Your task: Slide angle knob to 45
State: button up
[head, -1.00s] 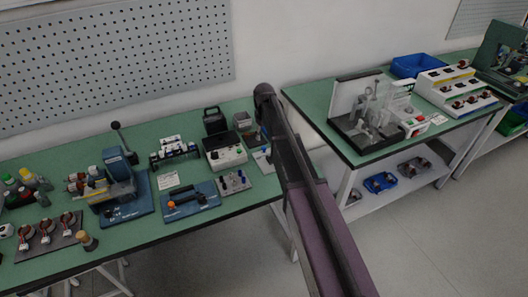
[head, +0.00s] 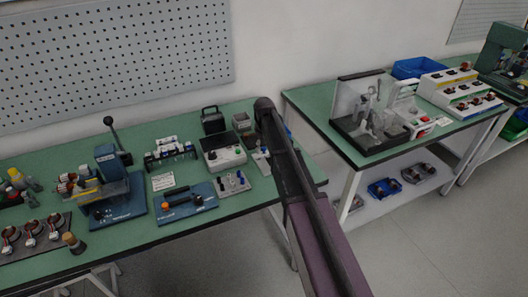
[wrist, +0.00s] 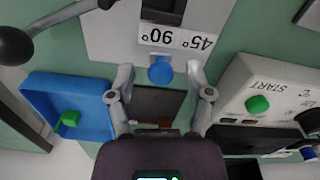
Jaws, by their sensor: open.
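In the wrist view a blue knob (wrist: 161,70) sits by a white label (wrist: 175,37) with upside-down 45° and 90° marks. The 90° mark is at the label's left in the picture and the 45° mark at its right; the knob is closer to the 90° mark. My gripper (wrist: 160,78) is open, with one finger on each side of the knob. Gaps show between the fingers and the knob; depth is hard to judge. In the head view my arm hides the gripper, and I cannot make out the knob.
In the wrist view a blue tray (wrist: 40,95) with a green part is left, a dark ball-ended lever (wrist: 15,45) upper left, and a white START box (wrist: 250,75) with a green button right. The head view shows a crowded green bench (head: 130,235).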

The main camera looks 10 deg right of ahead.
aim_at(257, 156)
jog(key=shift+f, duration=0.15)
grip_shut()
jog(key=shift+s+a, duration=0.25)
jog(key=shift+a, duration=0.45)
jog(key=shift+s+a, duration=0.2)
jog(key=shift+a, duration=0.45)
grip_release()
jog(key=shift+a, duration=0.1)
jog(key=shift+d, duration=0.2)
